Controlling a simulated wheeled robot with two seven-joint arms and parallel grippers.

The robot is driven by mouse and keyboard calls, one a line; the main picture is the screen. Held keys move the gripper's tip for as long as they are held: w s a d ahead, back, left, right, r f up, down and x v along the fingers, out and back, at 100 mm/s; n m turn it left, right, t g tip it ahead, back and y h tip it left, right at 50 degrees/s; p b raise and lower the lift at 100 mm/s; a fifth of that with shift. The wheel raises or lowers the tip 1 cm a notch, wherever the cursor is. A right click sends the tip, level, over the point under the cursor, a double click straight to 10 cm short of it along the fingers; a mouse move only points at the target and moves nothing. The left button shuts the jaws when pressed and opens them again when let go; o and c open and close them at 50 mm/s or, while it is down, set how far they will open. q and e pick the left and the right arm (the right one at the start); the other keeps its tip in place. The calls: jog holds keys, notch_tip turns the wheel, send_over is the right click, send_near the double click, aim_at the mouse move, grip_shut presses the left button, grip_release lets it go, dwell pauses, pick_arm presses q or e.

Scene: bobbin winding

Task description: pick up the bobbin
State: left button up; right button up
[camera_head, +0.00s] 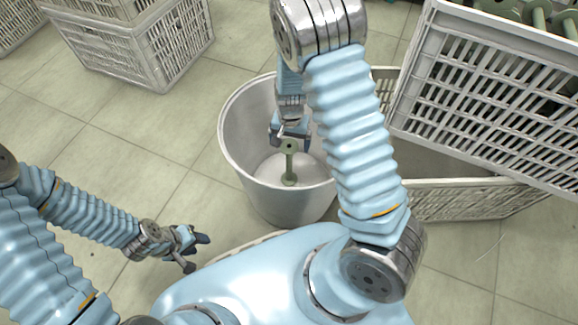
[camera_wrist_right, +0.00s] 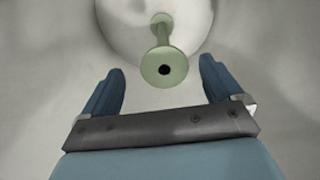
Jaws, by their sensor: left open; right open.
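A green bobbin (camera_head: 290,163) stands inside a round light-grey bin (camera_head: 240,150) in the head view. It has a disc at each end and a thin shaft. In the right wrist view the bobbin (camera_wrist_right: 163,68) shows its near disc with a dark centre hole, ahead of the fingers. My right gripper (camera_head: 290,140) is inside the bin at the bobbin's upper end, open; in the right wrist view its two blue fingers (camera_wrist_right: 163,90) are spread, with the disc just beyond and between their tips. My left gripper (camera_head: 199,244) is open and empty, left of the bin over the floor.
A tilted grey crate (camera_head: 480,90) with green bobbins stands at the right, above another crate (camera_head: 465,200). More crates (camera_head: 150,50) stand at the upper left. The tiled floor (camera_head: 110,140) left of the bin is clear. The bin wall surrounds my right gripper.

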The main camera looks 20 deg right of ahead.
aim_at(289, 164)
jog(key=f, duration=0.2)
jog(key=f+b, duration=0.1)
jog(key=f, duration=0.2)
jog(key=f+b, duration=0.1)
jog(key=f, duration=0.1)
jog(key=shift+w+f, duration=0.3)
jog(key=shift+f, duration=0.1)
jog(key=shift+r, duration=0.1)
jog(key=c, duration=1.4)
